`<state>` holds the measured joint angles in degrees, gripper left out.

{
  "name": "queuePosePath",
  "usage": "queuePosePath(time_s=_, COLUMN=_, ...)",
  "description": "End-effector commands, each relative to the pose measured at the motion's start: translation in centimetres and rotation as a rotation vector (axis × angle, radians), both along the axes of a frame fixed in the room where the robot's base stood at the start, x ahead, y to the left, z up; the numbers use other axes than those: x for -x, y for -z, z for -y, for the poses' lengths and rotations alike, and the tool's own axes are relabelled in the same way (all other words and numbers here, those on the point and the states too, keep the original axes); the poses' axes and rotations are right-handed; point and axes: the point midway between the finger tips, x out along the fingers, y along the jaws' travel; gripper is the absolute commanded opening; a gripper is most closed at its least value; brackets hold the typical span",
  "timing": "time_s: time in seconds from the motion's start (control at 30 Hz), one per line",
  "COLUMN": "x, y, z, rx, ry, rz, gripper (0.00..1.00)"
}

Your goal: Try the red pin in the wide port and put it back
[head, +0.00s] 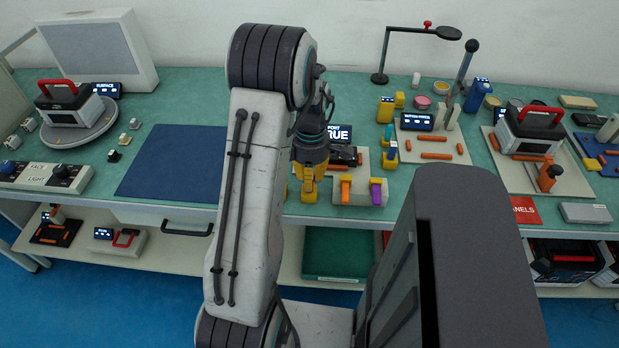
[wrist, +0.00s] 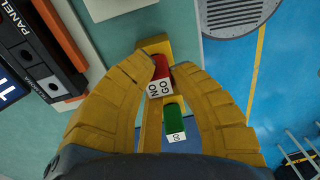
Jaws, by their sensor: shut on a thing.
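In the wrist view my gripper (wrist: 167,66) is shut on the red pin (wrist: 160,73), whose white label reads NO GO. A green pin (wrist: 174,118) labelled GO shows nearer the palm, between the fingers. A yellow piece (wrist: 155,45) lies under and beyond the red pin; whether they touch is unclear. In the head view my gripper (head: 308,190) points down at the left end of a grey block; the pins are hidden there. I cannot tell which opening is the wide port.
A blue mat (head: 175,163) lies clear to the left. A tray with orange pieces (head: 433,148) is to the right. The bench's front edge is near.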

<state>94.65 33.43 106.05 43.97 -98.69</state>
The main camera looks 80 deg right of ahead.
Motion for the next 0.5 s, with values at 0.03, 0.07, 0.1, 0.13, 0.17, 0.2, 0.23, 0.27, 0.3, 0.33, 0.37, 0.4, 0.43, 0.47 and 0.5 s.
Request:
queuePosePath(time_s=0.03, x=0.0, y=-0.01, z=0.01, rx=0.0, ry=0.0, rz=0.0, gripper=0.0)
queuePosePath(time_s=0.07, x=0.0, y=-0.01, z=0.01, rx=0.0, ry=0.0, rz=0.0, gripper=0.0)
queuePosePath(time_s=0.1, x=0.0, y=-0.01, z=0.01, rx=0.0, ry=0.0, rz=0.0, gripper=0.0)
queuePosePath(time_s=0.13, x=0.0, y=-0.01, z=0.01, rx=0.0, ry=0.0, rz=0.0, gripper=0.0)
queuePosePath(time_s=0.17, x=0.0, y=-0.01, z=0.01, rx=0.0, ry=0.0, rz=0.0, gripper=0.0)
queuePosePath(time_s=0.2, x=0.0, y=-0.01, z=0.01, rx=0.0, ry=0.0, rz=0.0, gripper=0.0)
queuePosePath(time_s=0.23, x=0.0, y=-0.02, z=0.01, rx=0.0, ry=0.0, rz=0.0, gripper=0.0)
queuePosePath(time_s=0.27, x=0.0, y=-0.02, z=0.01, rx=0.0, ry=0.0, rz=0.0, gripper=0.0)
queuePosePath(time_s=0.3, x=0.0, y=-0.02, z=0.01, rx=0.0, ry=0.0, rz=0.0, gripper=0.0)
queuePosePath(time_s=0.33, x=0.0, y=-0.02, z=0.01, rx=0.0, ry=0.0, rz=0.0, gripper=0.0)
queuePosePath(time_s=0.37, x=0.0, y=-0.02, z=0.01, rx=0.0, ry=0.0, rz=0.0, gripper=0.0)
queuePosePath(time_s=0.4, x=0.0, y=-0.02, z=0.01, rx=0.0, ry=0.0, rz=0.0, gripper=0.0)
queuePosePath(time_s=0.43, x=0.0, y=-0.02, z=0.01, rx=0.0, ry=0.0, rz=0.0, gripper=0.0)
queuePosePath(time_s=0.47, x=0.0, y=-0.02, z=0.01, rx=0.0, ry=0.0, rz=0.0, gripper=0.0)
queuePosePath(time_s=0.5, x=0.0, y=-0.02, z=0.01, rx=0.0, ry=0.0, rz=0.0, gripper=0.22)
